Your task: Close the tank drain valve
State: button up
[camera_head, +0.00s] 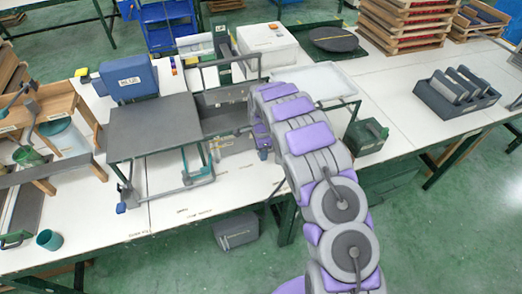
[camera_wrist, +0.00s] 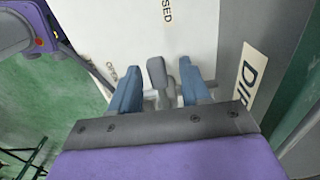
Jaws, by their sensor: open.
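The drain valve's grey lever (camera_wrist: 157,75) shows in the wrist view, pointing up the picture. The word CLOSED (camera_wrist: 166,12) is beyond its end and the word OPEN (camera_wrist: 111,82) is to its left, partly covered by a finger. My gripper (camera_wrist: 159,66) is open, with one blue finger on each side of the lever and visible gaps between. The valve's pivot is partly hidden, and I cannot tell its exact setting. The grey tank wall with a DIP label (camera_wrist: 252,78) is at the right. In the head view, my arm hides the gripper and valve beside the grey tank (camera_head: 222,98).
In the head view, a grey-topped stand (camera_head: 150,125) is left of the tank. A white box (camera_head: 268,45) is behind it, and a white tray (camera_head: 318,82) on a frame is right. A green box (camera_head: 366,136) stands right of my arm. The table's front strip is mostly clear.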

jog(key=shift+r, duration=0.1)
notch_tip(320, 180, up, 17)
jog(key=p, duration=0.2)
jog(key=shift+p, duration=0.3)
jog(key=shift+a, duration=0.1)
